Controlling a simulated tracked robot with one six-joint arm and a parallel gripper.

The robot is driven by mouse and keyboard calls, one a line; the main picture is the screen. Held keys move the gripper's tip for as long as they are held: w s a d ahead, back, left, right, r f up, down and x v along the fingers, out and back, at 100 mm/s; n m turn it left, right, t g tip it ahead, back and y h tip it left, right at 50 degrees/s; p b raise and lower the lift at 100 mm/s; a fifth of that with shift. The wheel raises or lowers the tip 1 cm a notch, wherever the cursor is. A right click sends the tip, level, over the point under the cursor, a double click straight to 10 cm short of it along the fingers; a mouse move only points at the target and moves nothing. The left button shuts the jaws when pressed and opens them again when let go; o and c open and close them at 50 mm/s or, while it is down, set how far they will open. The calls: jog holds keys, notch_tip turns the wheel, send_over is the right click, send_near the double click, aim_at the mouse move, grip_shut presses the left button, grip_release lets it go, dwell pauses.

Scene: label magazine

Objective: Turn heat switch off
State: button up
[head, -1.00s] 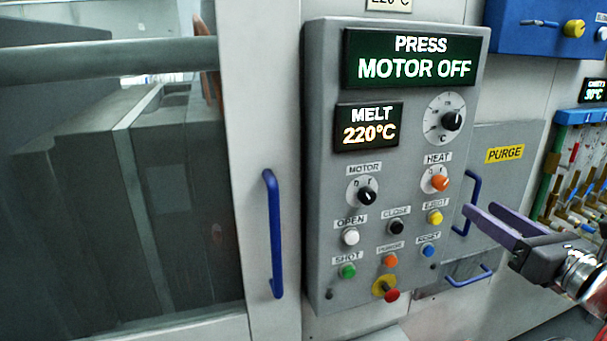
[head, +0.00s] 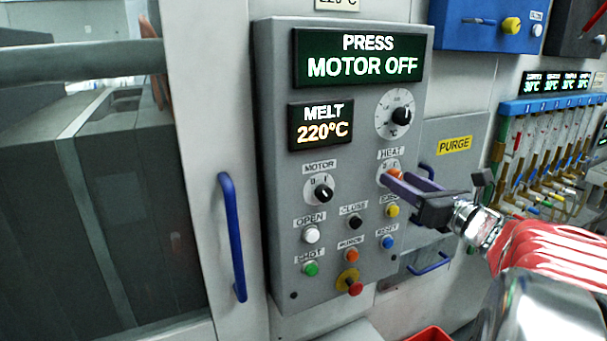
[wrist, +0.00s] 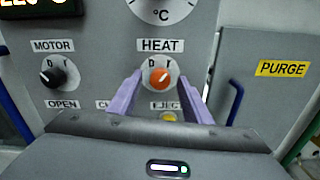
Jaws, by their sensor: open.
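The heat switch is an orange rotary knob (wrist: 160,77) under the HEAT label on the grey control panel (head: 280,215). In the head view my gripper (head: 402,181) reaches in from the right and partly hides the orange knob (head: 395,174). My gripper is open. I cannot tell whether either finger touches the knob.
The black motor knob (head: 324,194) is left of the heat knob. Several push buttons sit below, including the yellow eject button (head: 392,211). A dial (head: 401,115) is above. The display (head: 360,57) reads PRESS MOTOR OFF. Blue door handles (head: 233,237) stick out nearby.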

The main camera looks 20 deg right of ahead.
jog(key=shift+w, duration=0.55)
jog(key=shift+c, duration=0.6)
jog(key=c, duration=0.9)
jog(key=shift+d, duration=0.15)
jog(key=shift+c, duration=0.2)
